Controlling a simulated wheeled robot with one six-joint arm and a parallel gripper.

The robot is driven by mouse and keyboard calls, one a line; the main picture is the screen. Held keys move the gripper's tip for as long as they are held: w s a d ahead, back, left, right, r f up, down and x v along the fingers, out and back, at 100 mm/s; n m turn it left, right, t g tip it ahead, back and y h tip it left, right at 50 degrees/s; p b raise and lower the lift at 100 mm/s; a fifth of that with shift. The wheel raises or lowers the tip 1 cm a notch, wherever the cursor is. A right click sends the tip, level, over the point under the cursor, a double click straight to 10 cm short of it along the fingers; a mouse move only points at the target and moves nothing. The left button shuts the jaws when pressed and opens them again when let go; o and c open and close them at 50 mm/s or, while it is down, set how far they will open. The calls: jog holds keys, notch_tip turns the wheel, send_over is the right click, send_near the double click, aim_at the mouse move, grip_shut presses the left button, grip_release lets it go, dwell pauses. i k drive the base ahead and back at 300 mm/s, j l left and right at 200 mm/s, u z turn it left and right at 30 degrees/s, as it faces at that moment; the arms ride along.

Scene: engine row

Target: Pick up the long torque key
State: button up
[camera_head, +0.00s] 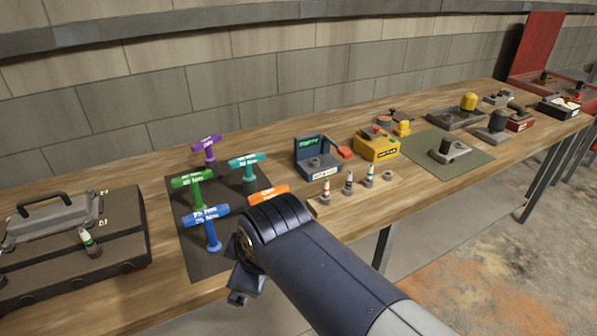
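Several T-handled torque keys stand on a dark mat (191,241) on the workbench: purple (206,146), green (193,182), teal (248,166), blue (208,218) and orange (265,194). Their handles carry white lettering, partly too small to read. The orange key's shaft is hidden behind my arm. I cannot tell for sure which key is the long one. My gripper (239,294) hangs at the near edge of the bench, right of and below the blue key. My wrist covers most of it, so its fingers are not clear. No key is seen in it.
A dark case (112,250) with a handled grey lid lies at the left. A brick wall rises behind the bench.

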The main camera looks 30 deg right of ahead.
aim_at(249, 183)
jog(key=z, duration=0.45)
jog(key=i+l+u, duration=0.15)
jog(key=i+l, duration=0.25)
jog(key=i+l+u, duration=0.1)
jog(key=i+l, duration=0.25)
jog(key=l, duration=0.2)
